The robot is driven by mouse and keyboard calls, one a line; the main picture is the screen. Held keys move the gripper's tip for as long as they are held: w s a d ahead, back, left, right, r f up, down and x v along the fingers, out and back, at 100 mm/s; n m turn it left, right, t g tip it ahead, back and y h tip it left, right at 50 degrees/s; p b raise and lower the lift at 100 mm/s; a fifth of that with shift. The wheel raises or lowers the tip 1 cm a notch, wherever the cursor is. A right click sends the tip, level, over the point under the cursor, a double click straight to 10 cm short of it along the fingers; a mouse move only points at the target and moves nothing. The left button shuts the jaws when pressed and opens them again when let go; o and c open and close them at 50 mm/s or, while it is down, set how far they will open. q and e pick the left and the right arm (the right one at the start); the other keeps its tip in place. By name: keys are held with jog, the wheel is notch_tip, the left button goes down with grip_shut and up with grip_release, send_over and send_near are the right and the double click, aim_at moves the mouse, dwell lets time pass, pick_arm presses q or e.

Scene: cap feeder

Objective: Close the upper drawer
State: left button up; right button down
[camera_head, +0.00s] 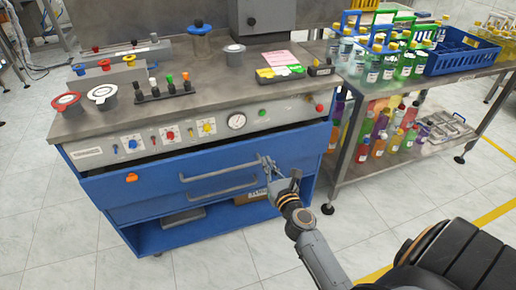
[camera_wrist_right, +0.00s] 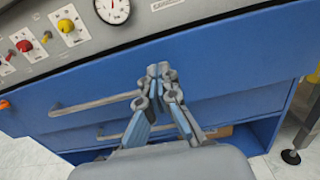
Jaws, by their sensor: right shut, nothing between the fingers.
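The upper drawer (camera_head: 130,180) is the wide blue front below the grey control panel, with a long grey bar handle (camera_head: 218,173). A thin dark strip shows along its top edge in the head view; I cannot tell how far out it stands. My right gripper (camera_head: 268,163) is at the drawer front, by the right end of the handle, its fingers shut and empty. In the right wrist view my right gripper (camera_wrist_right: 160,74) overlaps the blue front (camera_wrist_right: 225,75), just right of the upper handle (camera_wrist_right: 95,103). I cannot tell whether the tips touch. My left gripper is out of view.
A lower handle (camera_head: 222,190) and an open blue shelf with a cardboard box (camera_head: 257,197) lie below. The grey worktop (camera_head: 215,80) carries cups and small parts. A bottle table (camera_head: 349,165) stands close on the right. Floor in front is clear.

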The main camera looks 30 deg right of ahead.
aim_at(258, 143)
jog(key=x, duration=0.6)
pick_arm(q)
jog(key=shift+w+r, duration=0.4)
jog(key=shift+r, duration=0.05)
pick_arm(e)
jog(key=shift+w, duration=0.5)
jog(key=shift+w+d+b, duration=0.1)
jog(key=shift+w+b, duration=0.15)
jog(key=shift+b, duration=0.05)
jog(key=x, duration=0.3)
jog(key=shift+w+d, duration=0.15)
jog(key=shift+w, duration=0.2)
jog(key=shift+w+d+r+b, duration=0.1)
jog(key=shift+w+b, duration=0.1)
jog(key=shift+b, duration=0.1)
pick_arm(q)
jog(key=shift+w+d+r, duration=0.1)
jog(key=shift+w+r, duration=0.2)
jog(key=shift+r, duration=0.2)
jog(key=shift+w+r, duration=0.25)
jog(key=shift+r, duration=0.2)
pick_arm(e)
jog(key=shift+r, duration=0.25)
